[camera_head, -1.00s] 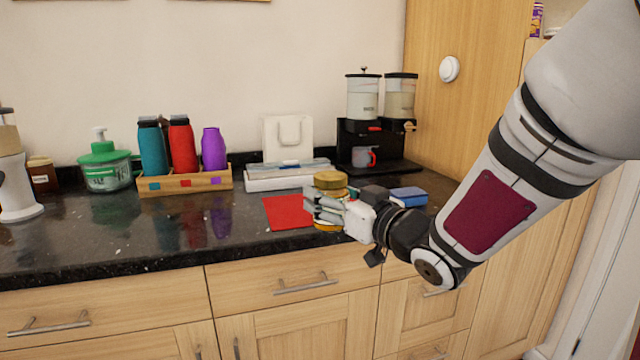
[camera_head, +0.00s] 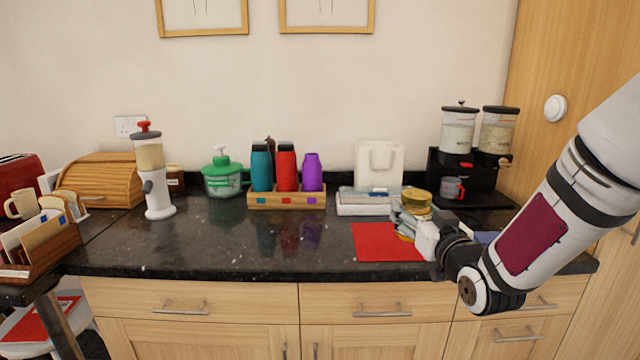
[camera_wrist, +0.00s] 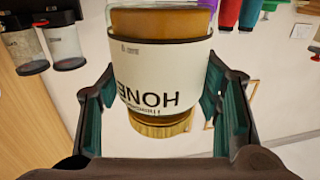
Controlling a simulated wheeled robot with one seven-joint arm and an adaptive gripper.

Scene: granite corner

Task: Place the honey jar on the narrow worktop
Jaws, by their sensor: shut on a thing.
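The honey jar (camera_wrist: 160,80) has a gold lid, amber contents and a white label reading "HONEY" in part. It appears upside down in the wrist view. My gripper (camera_head: 412,222) is shut around it, with a finger on each side of the label. In the head view the gold lid (camera_head: 417,195) shows above my fingers, which hide most of the jar. The jar is upright at the right of the dark granite worktop (camera_head: 220,245), by the red mat's right edge. I cannot tell whether its base touches anything. Another dark worktop stretch (camera_head: 95,225) lies at the left.
The red mat (camera_head: 385,243) lies beside the jar. Behind stand a white bag (camera_head: 379,166), a bottle rack (camera_head: 287,200) and dispensers (camera_head: 459,130). The front middle worktop is clear.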

